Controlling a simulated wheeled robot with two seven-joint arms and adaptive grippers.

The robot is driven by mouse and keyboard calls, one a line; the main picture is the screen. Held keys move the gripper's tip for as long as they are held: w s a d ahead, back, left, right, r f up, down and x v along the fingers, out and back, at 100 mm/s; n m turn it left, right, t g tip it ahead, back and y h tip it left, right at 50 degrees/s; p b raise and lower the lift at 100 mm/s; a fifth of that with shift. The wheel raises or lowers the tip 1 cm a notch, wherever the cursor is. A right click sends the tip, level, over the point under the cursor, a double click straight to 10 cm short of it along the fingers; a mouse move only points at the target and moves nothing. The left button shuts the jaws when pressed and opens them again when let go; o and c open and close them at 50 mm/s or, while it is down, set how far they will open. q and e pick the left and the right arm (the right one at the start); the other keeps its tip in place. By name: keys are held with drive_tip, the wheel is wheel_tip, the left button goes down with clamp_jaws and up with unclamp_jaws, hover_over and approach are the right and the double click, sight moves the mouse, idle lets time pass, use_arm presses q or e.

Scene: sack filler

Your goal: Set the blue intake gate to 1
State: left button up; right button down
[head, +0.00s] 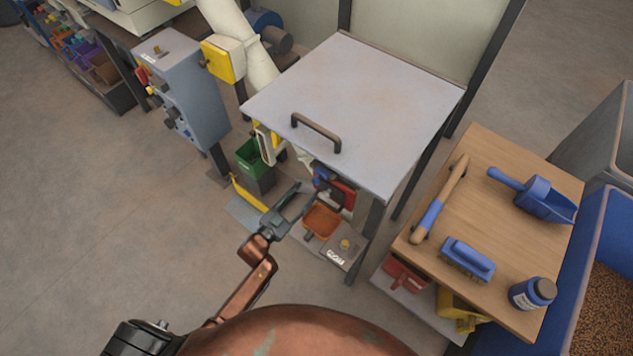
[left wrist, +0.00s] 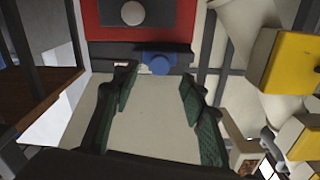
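In the left wrist view a small blue knob-like part (left wrist: 158,63), which looks like the intake gate's handle, sits on a dark rail below a red panel (left wrist: 105,22). No number is readable there, so its setting cannot be told. In the head view a small blue part (head: 322,174) shows beside a red part (head: 343,192) under the front edge of the metal hood. My left gripper (left wrist: 158,88) is open and empty, its two fingers wide apart and pointing at the blue part, apparently short of it. It also shows in the head view (head: 296,203). My right gripper is not in view.
A grey control box (head: 185,85) stands left. An orange tray (head: 322,221) and green bin (head: 252,158) lie nearby. A wooden table (head: 480,205) with blue tools stands right. Left floor is clear.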

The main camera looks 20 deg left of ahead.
sight(314, 183)
use_arm(q)
drive_tip(key=b+x, duration=0.1)
drive_tip(key=x, duration=0.4)
drive_tip(key=shift+w+d+f, duration=0.1)
drive_tip(key=shift+w+f, duration=0.05)
drive_tip(key=shift+w, duration=0.05)
drive_tip(key=shift+b+x, duration=0.4)
drive_tip(key=shift+x, duration=0.4)
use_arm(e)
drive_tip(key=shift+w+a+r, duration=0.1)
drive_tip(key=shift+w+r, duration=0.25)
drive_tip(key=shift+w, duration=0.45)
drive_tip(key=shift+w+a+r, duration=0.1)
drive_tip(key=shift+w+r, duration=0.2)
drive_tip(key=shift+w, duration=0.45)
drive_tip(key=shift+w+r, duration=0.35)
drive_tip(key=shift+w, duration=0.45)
use_arm(q)
clamp_jaws()
